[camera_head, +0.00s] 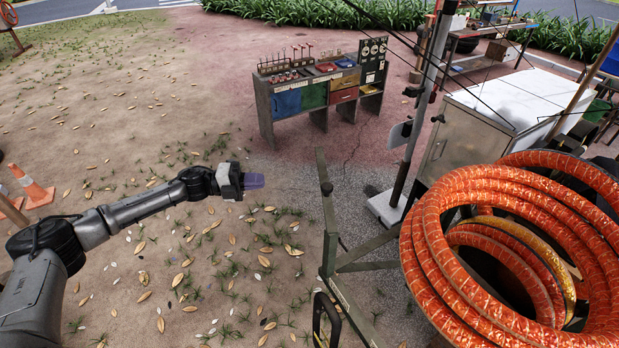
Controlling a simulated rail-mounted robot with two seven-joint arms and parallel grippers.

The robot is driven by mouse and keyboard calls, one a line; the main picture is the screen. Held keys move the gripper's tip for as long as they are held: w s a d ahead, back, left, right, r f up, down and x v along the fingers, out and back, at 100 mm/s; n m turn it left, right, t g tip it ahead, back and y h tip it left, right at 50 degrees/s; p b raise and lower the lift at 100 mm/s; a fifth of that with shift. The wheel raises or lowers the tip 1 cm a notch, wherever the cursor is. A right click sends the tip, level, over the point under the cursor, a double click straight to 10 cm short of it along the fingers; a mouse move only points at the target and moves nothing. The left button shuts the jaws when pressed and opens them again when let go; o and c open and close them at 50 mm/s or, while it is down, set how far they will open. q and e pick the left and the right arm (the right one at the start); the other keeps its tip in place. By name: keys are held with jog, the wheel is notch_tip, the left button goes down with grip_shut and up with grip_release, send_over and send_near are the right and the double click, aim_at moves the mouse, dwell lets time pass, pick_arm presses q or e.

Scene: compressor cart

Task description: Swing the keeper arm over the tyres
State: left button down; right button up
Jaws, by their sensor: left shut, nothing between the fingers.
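My left gripper (254,181), with purplish fingers, reaches in from the left above the leaf-strewn ground. It is shut and empty, pointing right. To its right, apart from it, stands a dull green frame with an upright bar (327,220) that carries a small dark knob (327,188). This bar may be the keeper arm; I cannot tell for sure. A black, narrow ring-shaped thing (318,325) shows at the frame's foot, cut off by the bottom edge; I cannot tell whether it is a tyre. My right gripper is not in view.
Thick coiled orange hose (430,262) fills the lower right and hides what is behind it. A grey pole (425,110) on a white base stands behind the frame. A tool bench (287,102) stands further back. Orange cones (35,188) stand far left. Open ground surrounds my left arm.

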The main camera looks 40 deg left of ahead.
pick_arm(q)
jog(key=shift+w, duration=0.1)
dwell(0.3)
jog(key=p, duration=0.4)
send_near(325, 179)
jog(key=w+a+x, duration=0.1)
jog(key=x, duration=0.4)
jog(key=shift+w+d+f, duration=0.15)
jog(key=shift+d, duration=0.5)
